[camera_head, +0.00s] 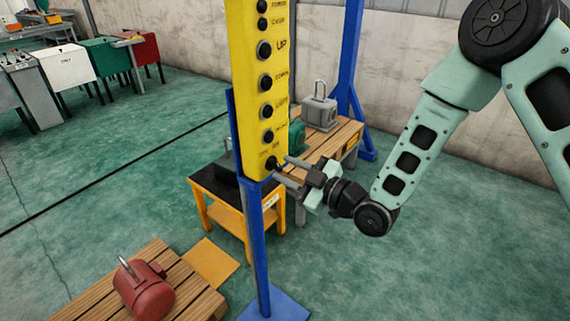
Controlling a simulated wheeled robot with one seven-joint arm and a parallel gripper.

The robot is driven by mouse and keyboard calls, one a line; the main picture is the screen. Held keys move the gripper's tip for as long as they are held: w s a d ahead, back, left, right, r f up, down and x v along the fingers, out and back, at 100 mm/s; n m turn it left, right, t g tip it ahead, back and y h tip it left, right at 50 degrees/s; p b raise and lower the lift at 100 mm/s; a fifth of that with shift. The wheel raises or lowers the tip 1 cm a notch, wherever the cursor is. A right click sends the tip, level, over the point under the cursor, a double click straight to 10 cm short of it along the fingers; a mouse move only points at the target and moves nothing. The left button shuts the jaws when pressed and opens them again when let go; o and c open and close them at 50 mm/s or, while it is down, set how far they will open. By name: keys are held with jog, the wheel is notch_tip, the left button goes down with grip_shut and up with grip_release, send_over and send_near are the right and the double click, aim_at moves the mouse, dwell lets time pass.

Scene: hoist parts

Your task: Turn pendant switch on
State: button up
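The yellow pendant (249,95) hangs upright on a blue post and carries a column of labelled black buttons. The lowest control, a small black switch (271,163), sits near the pendant's bottom end, and its exact position is too small to read. My gripper (282,169) reaches in from the right at the height of this switch. Its fingers point left, with the tips at or very near the switch. The fingers look spread a little, but whether they touch or enclose the switch cannot be made out.
The blue post (258,240) stands on a floor plate below the pendant. Behind are a black-topped yellow cart (215,187) and a wooden bench (345,137) with a grey hoist part (319,110). A red motor (145,290) sits on a pallet at lower left. Floor at right is clear.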

jog(key=shift+w+a, duration=0.4)
jog(key=shift+a, duration=0.15)
grip_shut()
jog(key=shift+m, duration=0.3)
jog(key=shift+f+m+b, duration=0.1)
jog(key=shift+m+b, duration=0.7)
jog(key=m+b, duration=0.1)
jog(key=m, duration=0.2)
jog(key=shift+w+d+m+b, duration=0.1)
jog(key=shift+m+b, duration=0.2)
jog(key=shift+b, duration=0.05)
jog(key=m+b, duration=0.1)
jog(key=m, duration=0.5)
jog(key=shift+w+d, duration=0.1)
